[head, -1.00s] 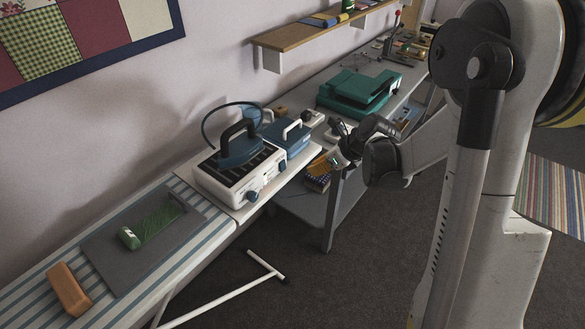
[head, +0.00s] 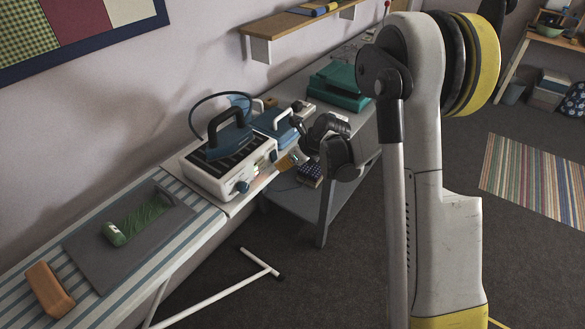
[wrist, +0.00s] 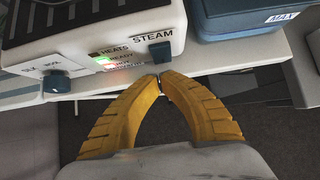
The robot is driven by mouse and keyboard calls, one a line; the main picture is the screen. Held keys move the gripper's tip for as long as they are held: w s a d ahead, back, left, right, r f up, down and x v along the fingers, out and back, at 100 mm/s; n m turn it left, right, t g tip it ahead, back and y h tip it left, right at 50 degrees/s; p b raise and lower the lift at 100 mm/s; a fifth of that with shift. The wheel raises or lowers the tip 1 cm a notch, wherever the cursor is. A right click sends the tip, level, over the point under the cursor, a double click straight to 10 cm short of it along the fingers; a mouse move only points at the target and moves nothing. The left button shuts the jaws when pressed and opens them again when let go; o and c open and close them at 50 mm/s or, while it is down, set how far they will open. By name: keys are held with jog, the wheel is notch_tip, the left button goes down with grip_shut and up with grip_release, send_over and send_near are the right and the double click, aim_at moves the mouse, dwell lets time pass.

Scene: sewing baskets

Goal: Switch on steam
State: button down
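The white steam iron station (head: 205,184) stands on the end of the ironing board, with a dark blue iron (head: 229,142) resting on top. In the wrist view, its front panel shows the word STEAM above a dark blue switch (wrist: 160,54). A blue knob (wrist: 57,82) is to the left, with a green and a red light between them. My gripper (wrist: 160,77) has yellow fingers with their tips together and nothing between them. The tips are just below the switch in the picture; I cannot tell whether they touch it. In the head view, my gripper (head: 285,162) is at the station's right front.
A blue tank (head: 274,124) with a white handle stands behind the station. A teal case (head: 338,88) lies on the grey table farther back. Open floor lies in front.

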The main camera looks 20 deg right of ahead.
aim_at(274, 156)
jog(key=shift+w+a, duration=0.35)
jog(key=shift+w, duration=0.15)
jog(key=shift+w+a+f+b, duration=0.3)
jog(key=shift+w+f+b, duration=0.15)
jog(key=shift+b, duration=0.2)
jog(key=shift+s+r, duration=0.1)
jog(key=shift+r, duration=0.1)
jog(key=shift+r+p, duration=0.1)
jog(key=shift+p, duration=0.2)
jog(key=shift+r+p, duration=0.35)
jog(key=shift+r, duration=0.35)
